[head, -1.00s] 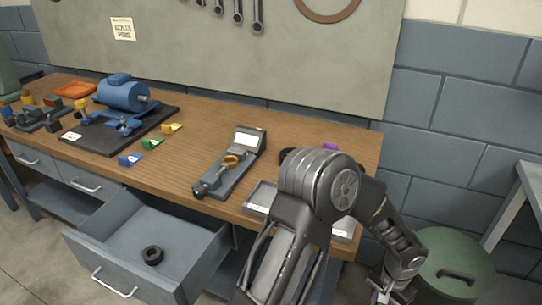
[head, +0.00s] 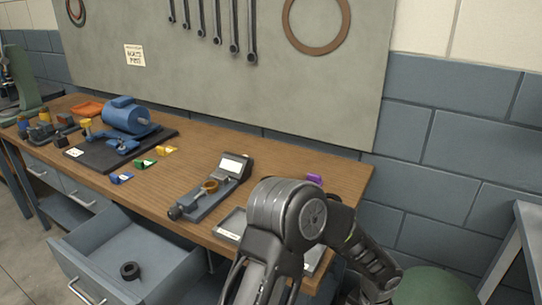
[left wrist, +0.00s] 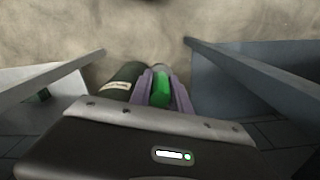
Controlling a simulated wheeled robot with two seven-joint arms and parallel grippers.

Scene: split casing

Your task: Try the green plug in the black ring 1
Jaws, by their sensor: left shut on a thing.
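In the left wrist view my left gripper (left wrist: 160,84) is shut on the green plug (left wrist: 160,91), which sits between its two purple fingers. A black ring (head: 130,271) lies flat in the open drawer in the head view, apart from any gripper. I cannot tell whether it is ring 1. One of my arms fills the lower middle of the head view and hides part of the bench's right end. Neither gripper shows in the head view, and the right one is not seen.
The wooden bench (head: 290,150) carries a gauge stand (head: 216,188) with a brass-coloured ring, a blue motor (head: 127,115) on a dark plate, and small coloured blocks. The grey drawer (head: 85,262) stands open. A dark green labelled cylinder (left wrist: 122,84) is beside the plug.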

